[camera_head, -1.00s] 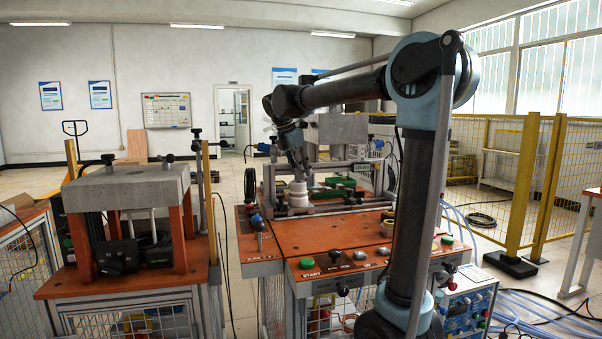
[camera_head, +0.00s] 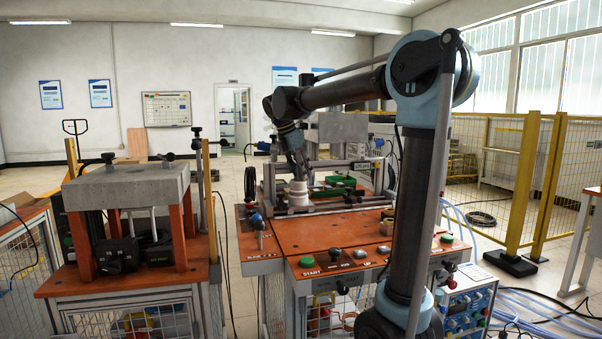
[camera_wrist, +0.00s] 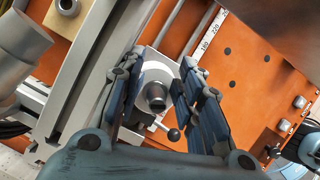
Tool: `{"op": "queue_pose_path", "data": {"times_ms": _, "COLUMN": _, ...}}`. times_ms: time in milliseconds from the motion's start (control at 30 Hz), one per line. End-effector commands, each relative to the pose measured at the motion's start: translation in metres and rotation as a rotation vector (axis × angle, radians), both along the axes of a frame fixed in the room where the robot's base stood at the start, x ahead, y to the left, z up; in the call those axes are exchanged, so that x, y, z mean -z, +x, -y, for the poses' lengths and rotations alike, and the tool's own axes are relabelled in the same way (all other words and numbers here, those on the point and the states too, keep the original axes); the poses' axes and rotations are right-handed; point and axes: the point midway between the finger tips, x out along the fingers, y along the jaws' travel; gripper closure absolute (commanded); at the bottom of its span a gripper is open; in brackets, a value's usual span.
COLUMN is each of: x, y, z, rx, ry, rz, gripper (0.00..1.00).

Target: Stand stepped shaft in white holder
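In the wrist view, the grey stepped shaft (camera_wrist: 156,93) stands end-on between my fingers, with its dark narrow end facing the camera. A white, wider round part, seemingly the white holder (camera_wrist: 152,66), shows around and behind it; how deep the shaft sits is hidden. My gripper (camera_wrist: 157,103) has its two blue-padded fingers spread on either side of the shaft, with visible gaps. In the head view, my gripper (camera_head: 299,168) points down just above the pale stacked holder (camera_head: 298,198) on the orange bench, and the contact there is too small to tell.
The orange bench (camera_head: 325,230) has clear room in front of the holder. A metal frame (camera_head: 330,170) with a green part (camera_head: 340,180) stands just behind. A small lever with a dark knob (camera_wrist: 173,134) is close to the shaft. A grey-topped stand (camera_head: 128,185) is at left.

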Motion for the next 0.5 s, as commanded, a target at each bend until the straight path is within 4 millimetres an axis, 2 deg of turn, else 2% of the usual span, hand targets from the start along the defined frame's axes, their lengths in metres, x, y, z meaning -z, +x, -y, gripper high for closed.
{"op": "queue_pose_path", "data": {"times_ms": 333, "x": -0.001, "y": 0.000, "z": -0.001, "rx": -0.001, "ry": 0.001, "rz": 0.002, "gripper": 0.54}}
{"op": "queue_pose_path", "data": {"times_ms": 500, "x": -0.014, "y": -0.003, "z": -0.006, "rx": -0.002, "ry": 0.001, "rz": 0.001, "gripper": 0.54}}
